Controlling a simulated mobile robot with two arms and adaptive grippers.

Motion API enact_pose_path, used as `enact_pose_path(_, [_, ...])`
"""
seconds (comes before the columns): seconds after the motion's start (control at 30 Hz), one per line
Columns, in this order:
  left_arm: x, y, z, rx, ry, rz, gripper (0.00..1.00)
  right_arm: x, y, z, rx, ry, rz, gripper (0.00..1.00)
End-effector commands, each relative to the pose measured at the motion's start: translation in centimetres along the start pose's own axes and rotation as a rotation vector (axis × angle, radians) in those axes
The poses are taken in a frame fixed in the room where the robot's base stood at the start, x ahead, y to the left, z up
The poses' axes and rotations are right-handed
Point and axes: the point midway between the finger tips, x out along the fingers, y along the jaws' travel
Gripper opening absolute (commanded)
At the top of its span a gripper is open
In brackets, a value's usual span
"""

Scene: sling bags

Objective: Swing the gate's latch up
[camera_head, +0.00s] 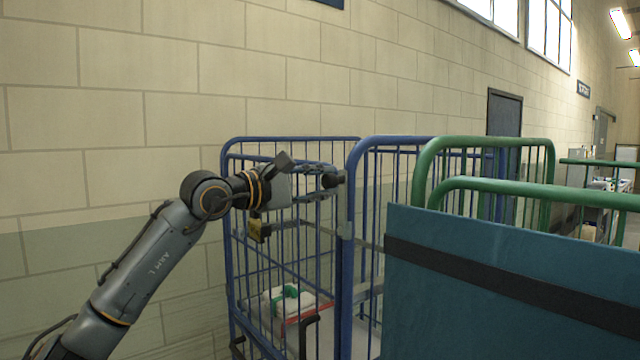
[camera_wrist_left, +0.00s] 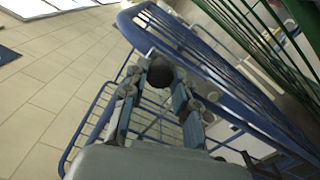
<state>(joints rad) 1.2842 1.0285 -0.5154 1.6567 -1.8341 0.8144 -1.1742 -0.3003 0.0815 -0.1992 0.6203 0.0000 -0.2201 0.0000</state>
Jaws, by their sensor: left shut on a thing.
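The gate (camera_head: 290,255) is the blue barred side of a roll cage, seen left of centre in the head view. My left gripper (camera_head: 326,180) reaches in from the left at the gate's upper part, beside its right-hand blue post. In the left wrist view its two fingers (camera_wrist_left: 163,88) are closed around a dark round knob (camera_wrist_left: 162,70), which looks like the latch's end. The knob also shows at the fingertips in the head view (camera_head: 335,178). The rest of the latch is hidden by the fingers. My right gripper is not in view.
A white bundle with a green strap (camera_head: 290,298) lies low in the blue cage. Another blue cage frame (camera_head: 395,142) and green cage frames (camera_head: 485,143) stand to the right. A large teal panel with a dark band (camera_head: 500,265) fills the lower right. A block wall (camera_head: 110,120) stands behind.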

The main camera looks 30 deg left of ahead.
Motion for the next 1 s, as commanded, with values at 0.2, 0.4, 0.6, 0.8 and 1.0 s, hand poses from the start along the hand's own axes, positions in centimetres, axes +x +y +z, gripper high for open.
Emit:
enact_pose_path(0.2, [0.1, -0.1, 0.1, 0.003, -0.001, -0.003, 0.36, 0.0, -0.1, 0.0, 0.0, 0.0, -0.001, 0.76])
enact_pose_path(0.4, [0.0, -0.1, 0.0, 0.001, 0.0, -0.003, 0.51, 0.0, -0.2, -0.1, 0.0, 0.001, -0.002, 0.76])
enact_pose_path(0.6, [-0.1, -0.1, 0.0, 0.001, 0.001, -0.002, 0.51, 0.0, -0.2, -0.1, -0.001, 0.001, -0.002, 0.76])
enact_pose_path(0.8, [-2.2, -0.1, -0.2, 0.002, 0.004, -0.002, 0.51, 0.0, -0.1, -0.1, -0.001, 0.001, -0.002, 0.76])
enact_pose_path(1.0, [-6.4, -0.2, -0.1, 0.005, 0.006, -0.005, 0.51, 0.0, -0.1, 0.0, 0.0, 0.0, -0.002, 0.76])
